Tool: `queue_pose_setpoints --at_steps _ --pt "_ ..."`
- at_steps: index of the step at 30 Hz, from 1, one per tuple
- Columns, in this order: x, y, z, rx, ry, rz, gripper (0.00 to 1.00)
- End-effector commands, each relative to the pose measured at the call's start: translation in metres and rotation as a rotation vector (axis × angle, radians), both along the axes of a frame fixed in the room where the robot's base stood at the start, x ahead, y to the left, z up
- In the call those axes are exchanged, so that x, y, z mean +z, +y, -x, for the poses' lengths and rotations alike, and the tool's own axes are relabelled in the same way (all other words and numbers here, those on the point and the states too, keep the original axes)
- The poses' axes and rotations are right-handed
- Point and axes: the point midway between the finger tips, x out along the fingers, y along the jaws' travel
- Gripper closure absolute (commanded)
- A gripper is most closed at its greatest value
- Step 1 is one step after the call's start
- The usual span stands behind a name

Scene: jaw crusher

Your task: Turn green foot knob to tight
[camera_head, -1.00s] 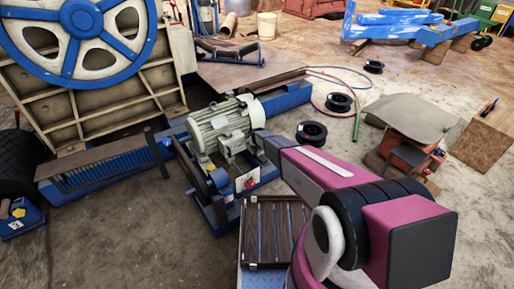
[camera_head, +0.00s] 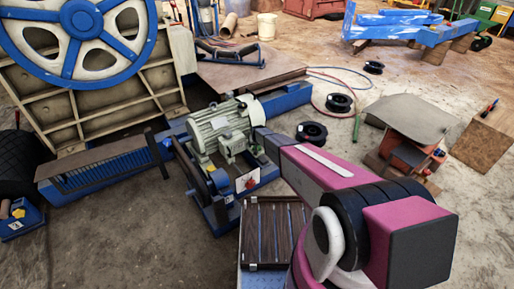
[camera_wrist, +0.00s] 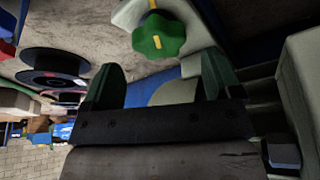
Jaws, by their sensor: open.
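The green foot knob (camera_wrist: 158,36) is a lobed knob with a yellow mark, on a pale foot (camera_wrist: 187,18) at the top of the wrist view. My gripper (camera_wrist: 160,68) is open, with its two dark green fingers apart and nothing between them. The knob lies beyond the fingertips, roughly in line with the gap, and looks clear of both fingers. In the head view my arm hides the gripper, and I cannot make out the green knob. The grey electric motor (camera_head: 224,127) stands on a blue base there.
A slatted dark panel (camera_head: 275,230) lies right of the motor base. Black cable reels (camera_head: 312,134) lie on the floor behind my arm. The big blue-spoked wheel (camera_head: 75,40) stands at the left. Open floor (camera_head: 110,240) lies at the front left.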

Motion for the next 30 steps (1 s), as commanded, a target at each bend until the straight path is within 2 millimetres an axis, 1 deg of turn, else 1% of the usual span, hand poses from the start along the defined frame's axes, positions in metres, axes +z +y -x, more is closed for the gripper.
queue_pose_setpoints --at_steps 1,3,6,10,14,26,28,30 --pt "0.012 -0.001 0.007 0.0 -0.001 0.0 0.16" --pt "0.024 -0.001 0.013 0.0 0.0 0.0 0.16" --pt "0.041 -0.002 0.02 -0.001 0.0 0.0 0.16" --pt "0.058 -0.002 0.026 -0.001 0.0 0.0 0.16" --pt "0.064 -0.002 0.028 -0.001 0.001 0.0 0.16" --pt "0.064 -0.002 0.027 0.0 0.001 0.0 0.16" --pt "0.066 -0.003 0.029 -0.001 0.003 0.001 0.16" --pt "0.073 -0.009 0.037 -0.004 0.009 0.002 0.16"
